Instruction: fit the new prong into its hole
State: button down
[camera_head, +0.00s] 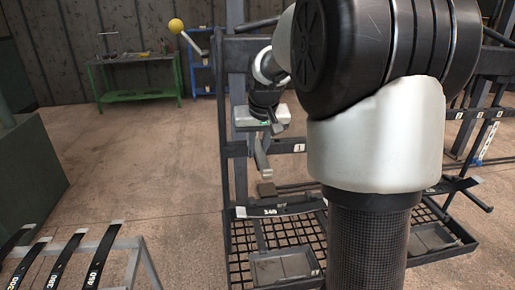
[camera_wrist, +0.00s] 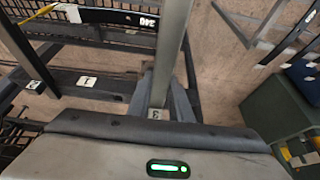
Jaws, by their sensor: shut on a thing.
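My gripper (camera_head: 270,130) is at the rack's left side, shut on a straight grey prong (camera_head: 262,160). In the wrist view the prong (camera_wrist: 172,50) runs from between the finger tips (camera_wrist: 160,103) to the top edge. A white label 3 (camera_wrist: 155,113) shows close to the fingers. The rack crossbar (camera_wrist: 62,80) carries labels 1 (camera_wrist: 87,82) and 2 (camera_wrist: 34,85). The hole is hidden, and I cannot tell whether the prong's end is inside it.
A black spring strip (camera_head: 270,211) lies across the rack's lower front, above a mesh shelf with trays (camera_head: 285,266). A stand at lower left holds several numbered strips (camera_head: 64,262). A green bench (camera_head: 135,75) stands far back. Floor between is clear. My arm hides the rack's middle.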

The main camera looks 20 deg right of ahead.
jog(key=shift+f+b, duration=0.85)
jog(key=shift+f, duration=0.25)
